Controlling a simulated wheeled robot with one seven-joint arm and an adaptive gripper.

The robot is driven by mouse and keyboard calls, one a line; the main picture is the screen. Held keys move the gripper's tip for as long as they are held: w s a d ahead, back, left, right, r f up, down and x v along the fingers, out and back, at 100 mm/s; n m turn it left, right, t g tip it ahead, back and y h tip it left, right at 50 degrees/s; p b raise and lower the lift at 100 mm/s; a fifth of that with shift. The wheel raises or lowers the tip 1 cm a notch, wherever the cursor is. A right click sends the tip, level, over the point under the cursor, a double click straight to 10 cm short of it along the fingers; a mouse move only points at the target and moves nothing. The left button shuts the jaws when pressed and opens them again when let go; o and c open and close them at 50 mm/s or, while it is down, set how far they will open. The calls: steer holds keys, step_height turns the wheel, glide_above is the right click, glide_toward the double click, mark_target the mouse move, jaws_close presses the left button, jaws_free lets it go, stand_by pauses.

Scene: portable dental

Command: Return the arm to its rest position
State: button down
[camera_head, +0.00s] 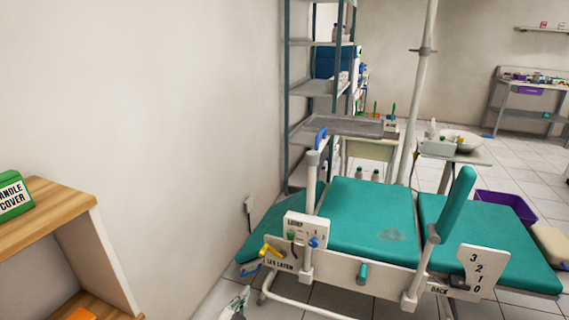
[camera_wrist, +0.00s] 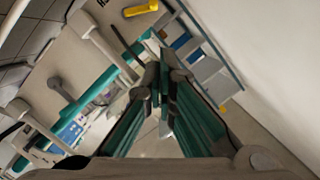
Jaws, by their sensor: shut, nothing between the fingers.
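My gripper (camera_wrist: 156,88) shows in the wrist view, with its dark fingertips together and nothing between them. It hangs in free space beside the green dental chair (camera_head: 370,215), apart from anything I can make out. The yellow lever (camera_wrist: 140,9) of the chair shows at the top of the wrist view; in the head view the lever (camera_head: 270,250) is on the chair's near side. A small pale part at the bottom of the head view is too cut off to name.
A wooden shelf (camera_head: 45,215) with a green box (camera_head: 12,194) stands at the left. A metal rack (camera_head: 318,88) stands behind the chair. A purple bin (camera_head: 508,204) is at the right. The white wall is close on the left; tiled floor is bare at the far right.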

steer(key=w+d+r+m+g+h, duration=0.1)
steer(key=d+r+m+g+h, duration=0.55)
steer(key=d+r+m, duration=1)
steer(key=s+d+r+m+g, duration=0.3)
steer(key=s+d+r+m, duration=0.2)
steer(key=d+m, duration=0.3)
steer(key=s+d+r+m+g, duration=0.4)
steer(key=s+d+r+m, duration=0.15)
steer(key=m, duration=0.55)
steer(key=s+d+r+m+g+y, duration=0.1)
steer(key=s+d+r+m+y, duration=0.2)
steer(key=s+m, duration=0.4)
steer(key=s+d+r+m+g+y, duration=0.2)
steer(key=s+r+m, duration=0.3)
steer(key=s+m, duration=0.2)
steer(key=s+a+r+m+t+y, duration=0.1)
steer(key=s+a+m+y, duration=0.1)
steer(key=s+m, duration=0.5)
steer(key=s+a+r+m+t+y, duration=0.1)
steer(key=s+a+m+y, duration=0.1)
steer(key=s+m, duration=0.45)
step_height(320, 180, up, 20)
steer(key=s+n+t+p, duration=0.1)
steer(key=t+p, duration=0.2)
steer(key=p, duration=1.5)
steer(key=shift+s+n, duration=0.15)
steer(key=shift+n, duration=0.25)
